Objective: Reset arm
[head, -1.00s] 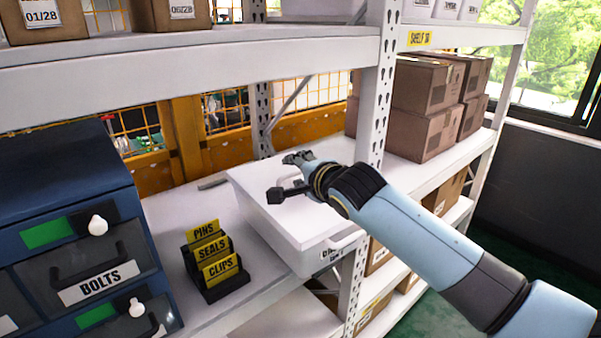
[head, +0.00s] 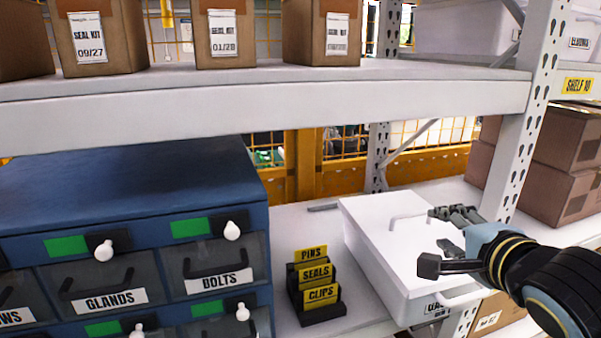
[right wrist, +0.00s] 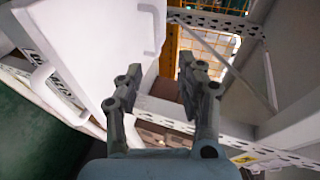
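My right arm comes in from the right in the head view. My right gripper (head: 433,240) is open, with its two fingers apart and nothing between them. It is in front of or above the white lidded bin (head: 372,232) on the shelf; the exact gap is unclear. In the right wrist view, the gripper (right wrist: 158,76) shows its fingers spread, with the white bin (right wrist: 85,45) to their left. My left gripper is in neither view.
A blue drawer cabinet (head: 120,190) stands at left. A black card holder (head: 322,313) with yellow PINS, SEALS and CLIPS labels stands between cabinet and bin. A perforated shelf post (head: 528,120) rises near my right arm. Cartons (head: 568,150) sit beyond it.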

